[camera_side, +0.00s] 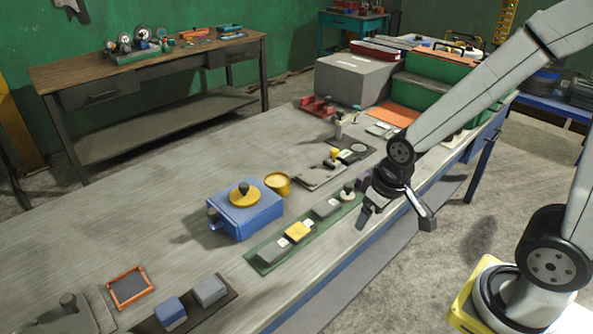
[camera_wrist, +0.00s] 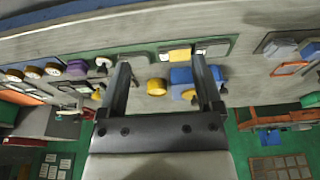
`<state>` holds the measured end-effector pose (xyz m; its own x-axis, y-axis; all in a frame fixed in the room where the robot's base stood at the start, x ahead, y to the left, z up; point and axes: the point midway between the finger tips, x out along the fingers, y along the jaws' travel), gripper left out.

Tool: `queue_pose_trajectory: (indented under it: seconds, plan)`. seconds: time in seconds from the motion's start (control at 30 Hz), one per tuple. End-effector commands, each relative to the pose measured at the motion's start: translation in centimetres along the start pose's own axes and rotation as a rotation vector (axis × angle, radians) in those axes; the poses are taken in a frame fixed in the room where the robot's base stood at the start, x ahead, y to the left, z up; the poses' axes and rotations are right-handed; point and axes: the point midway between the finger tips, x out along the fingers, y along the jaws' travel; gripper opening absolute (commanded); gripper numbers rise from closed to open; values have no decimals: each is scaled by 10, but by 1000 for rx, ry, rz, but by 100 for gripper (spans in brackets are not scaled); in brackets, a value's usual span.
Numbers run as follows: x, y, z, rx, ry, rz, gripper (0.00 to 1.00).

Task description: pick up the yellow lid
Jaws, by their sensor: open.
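The yellow lid (camera_side: 244,198) is round with a dark knob and lies on top of a blue box (camera_side: 240,220) on the long grey table. In the wrist view the lid (camera_wrist: 188,93) shows only partly, at the edge of the blue box (camera_wrist: 182,75), near the right finger. My gripper (camera_side: 396,216) is open and empty, to the right of the lid and well apart from it, near the table's front edge. In the wrist view my gripper (camera_wrist: 161,64) has its fingers wide apart.
A yellow cup (camera_side: 278,184) stands just right of the blue box. A green strip (camera_side: 266,257) with several small blocks lies in front of it. A grey block (camera_side: 210,290) and an orange-framed tray (camera_side: 130,287) are at the lower left. Bare tabletop lies left of the box.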

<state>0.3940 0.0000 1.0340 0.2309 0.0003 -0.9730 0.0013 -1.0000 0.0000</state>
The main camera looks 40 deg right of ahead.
Motion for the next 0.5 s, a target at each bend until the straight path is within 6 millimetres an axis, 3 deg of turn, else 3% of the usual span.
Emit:
queue_pose_trajectory:
  seconds: [0.27, 0.5]
  plan:
    - [4, -5, -38, -25, 16, -8, 84]
    - [14, -15, -104, -74, 46, -21, 84]
